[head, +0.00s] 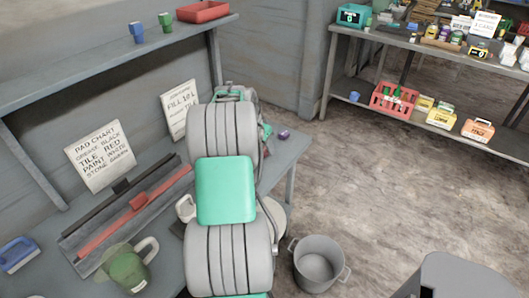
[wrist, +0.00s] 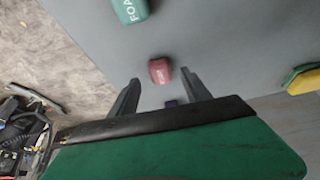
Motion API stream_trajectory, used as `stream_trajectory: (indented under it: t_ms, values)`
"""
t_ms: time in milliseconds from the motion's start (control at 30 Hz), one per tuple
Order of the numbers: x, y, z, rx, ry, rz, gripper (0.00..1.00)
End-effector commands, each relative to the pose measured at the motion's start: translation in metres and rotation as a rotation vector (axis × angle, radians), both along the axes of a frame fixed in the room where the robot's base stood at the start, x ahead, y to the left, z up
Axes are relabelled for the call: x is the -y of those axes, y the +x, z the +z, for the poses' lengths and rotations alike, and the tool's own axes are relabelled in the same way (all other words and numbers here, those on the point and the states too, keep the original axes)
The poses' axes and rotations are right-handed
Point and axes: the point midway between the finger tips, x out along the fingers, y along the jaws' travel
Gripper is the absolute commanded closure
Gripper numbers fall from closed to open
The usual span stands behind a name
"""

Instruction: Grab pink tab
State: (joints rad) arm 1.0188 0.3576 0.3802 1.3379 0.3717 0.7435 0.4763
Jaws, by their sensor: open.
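A dull pink-red tab with small, unreadable lettering (wrist: 159,71) lies on the grey bench top in the wrist view. My gripper (wrist: 160,77) is open, its two dark fingers apart. The tab shows between the fingertips, slightly beyond them in the picture; I see no finger touching it, and the height gap cannot be told. In the head view my arm covers most of the gripper area, and I cannot make out the tab clearly there.
A green block lettered FOA (wrist: 130,10) lies near the tab. A yellow-and-green pad (wrist: 304,79) lies right. A grey bucket (head: 318,262) stands on the floor.

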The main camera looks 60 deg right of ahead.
Motion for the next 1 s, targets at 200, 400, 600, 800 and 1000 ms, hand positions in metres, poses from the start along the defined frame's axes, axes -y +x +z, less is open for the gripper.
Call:
stream_trajectory:
  t_ms: [200, 400, 600, 800, 1000]
  values:
    - [0.007, 0.0, -0.017, 0.002, -0.001, 0.003, 0.44]
    - [0.007, 0.0, -0.017, 0.001, -0.001, 0.004, 0.49]
    - [0.006, 0.0, -0.017, 0.001, -0.001, 0.004, 0.65]
    - [0.007, 0.0, -0.017, 0.0, -0.001, 0.004, 0.81]
    - [0.007, 0.0, -0.017, 0.0, -0.001, 0.004, 0.98]
